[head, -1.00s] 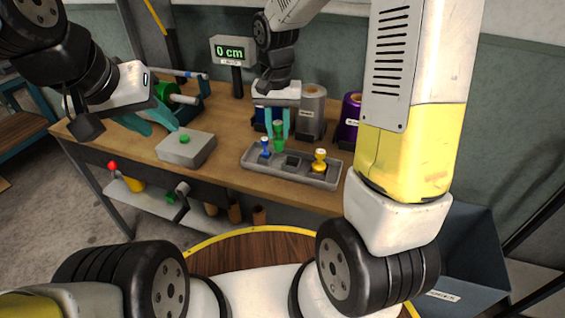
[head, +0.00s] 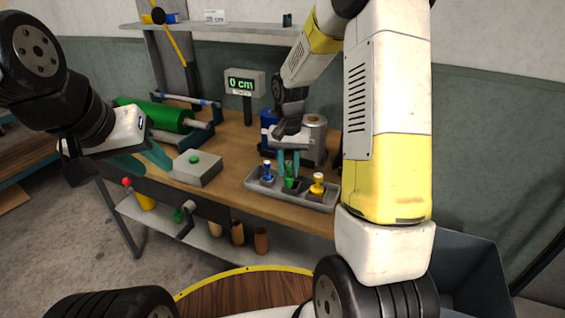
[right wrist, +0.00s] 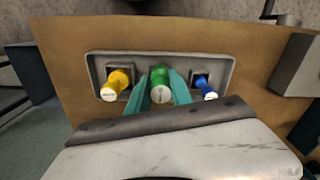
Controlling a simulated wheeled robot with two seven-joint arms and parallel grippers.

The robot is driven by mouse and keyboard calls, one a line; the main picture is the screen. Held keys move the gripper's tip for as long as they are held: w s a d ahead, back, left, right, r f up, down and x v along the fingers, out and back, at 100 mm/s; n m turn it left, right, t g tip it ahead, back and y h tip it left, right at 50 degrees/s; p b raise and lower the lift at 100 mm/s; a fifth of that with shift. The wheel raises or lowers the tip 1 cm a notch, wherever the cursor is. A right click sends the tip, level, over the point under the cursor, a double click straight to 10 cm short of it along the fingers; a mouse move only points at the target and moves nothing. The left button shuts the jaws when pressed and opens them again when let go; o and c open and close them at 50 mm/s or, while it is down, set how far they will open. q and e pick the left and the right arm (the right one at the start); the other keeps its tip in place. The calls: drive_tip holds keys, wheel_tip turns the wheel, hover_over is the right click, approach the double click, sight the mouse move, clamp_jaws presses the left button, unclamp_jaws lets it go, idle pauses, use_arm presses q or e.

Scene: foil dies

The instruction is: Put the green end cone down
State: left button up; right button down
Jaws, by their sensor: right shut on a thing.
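The green end cone (right wrist: 160,84) stands between the teal fingers of my right gripper (right wrist: 160,95), which is shut on it. In the head view the green cone (head: 290,182) is upright over the middle place of the grey tray (head: 250,187). Its lower end is hard to see, so I cannot tell if it bears on the tray. A blue cone (head: 267,171) and a yellow cone (head: 318,184) stand in the tray on either side. My left gripper (head: 150,158) is empty, with teal fingers beside the grey button box; their gap is unclear.
The grey box with a green button (head: 194,160) stands left of the tray. A dark bin (head: 470,262) is at the lower right.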

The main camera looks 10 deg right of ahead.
drive_tip(key=shift+w+d+f, duration=0.1)
drive_tip(key=shift+w+d, duration=0.55)
drive_tip(key=shift+w, duration=0.3)
drive_tip(key=shift+w+d+f, duration=0.15)
drive_tip(key=shift+f, duration=1.6)
drive_tip(key=shift+f, duration=0.1)
drive_tip(key=c, duration=1.1)
unclamp_jaws()
drive_tip(key=shift+c, duration=0.2)
